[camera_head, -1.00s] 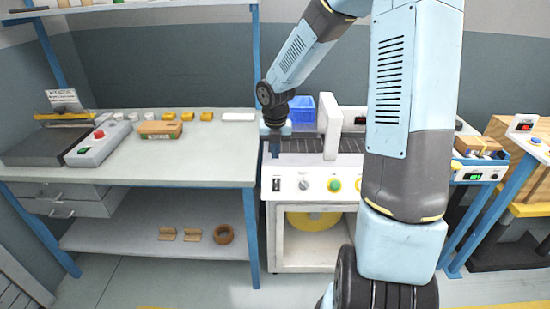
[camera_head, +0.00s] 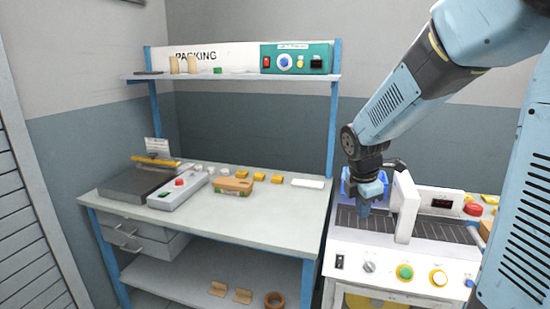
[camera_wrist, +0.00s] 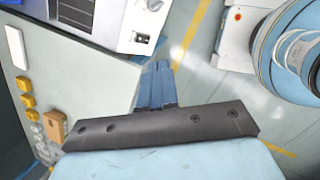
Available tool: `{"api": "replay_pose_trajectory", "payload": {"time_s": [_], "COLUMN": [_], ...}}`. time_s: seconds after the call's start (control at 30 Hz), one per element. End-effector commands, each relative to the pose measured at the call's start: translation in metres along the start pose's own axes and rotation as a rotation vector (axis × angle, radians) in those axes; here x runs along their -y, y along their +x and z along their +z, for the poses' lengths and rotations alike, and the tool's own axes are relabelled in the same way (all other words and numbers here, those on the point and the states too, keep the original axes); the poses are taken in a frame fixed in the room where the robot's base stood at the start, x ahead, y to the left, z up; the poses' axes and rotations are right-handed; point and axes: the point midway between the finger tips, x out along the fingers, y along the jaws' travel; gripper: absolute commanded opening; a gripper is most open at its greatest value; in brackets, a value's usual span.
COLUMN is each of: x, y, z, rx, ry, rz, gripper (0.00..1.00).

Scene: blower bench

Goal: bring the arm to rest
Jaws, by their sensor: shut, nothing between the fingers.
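My gripper (camera_head: 365,208) hangs from my blue and grey arm, pointing down in front of the left end of the white machine (camera_head: 390,255) with the dark roller bed. In the wrist view its two blue fingers (camera_wrist: 157,85) lie side by side, shut, with nothing between them. Below the fingers in that view are the bench's pale edge and the grey floor. The arm is bent, with its upper links at the right of the head view.
The packing bench (camera_head: 255,215) at left carries a sealer (camera_head: 150,182), a grey control box (camera_head: 178,192), a cardboard box (camera_head: 232,186) and several yellow blocks. A blue bin (camera_head: 350,184) stands behind my gripper. A shelf (camera_head: 235,76) runs above the bench.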

Motion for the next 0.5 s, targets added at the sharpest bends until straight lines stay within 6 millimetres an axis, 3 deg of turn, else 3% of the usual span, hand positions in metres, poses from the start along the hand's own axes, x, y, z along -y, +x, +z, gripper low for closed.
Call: {"api": "replay_pose_trajectory", "payload": {"time_s": [0.2, 0.5], "x": [0.034, 0.086], "y": [-0.048, -0.1], "z": [0.002, 0.0], "rx": [0.013, -0.06], "ry": [0.414, 0.988], "rz": [0.062, 0.144], "gripper": [0.0, 0.0]}}
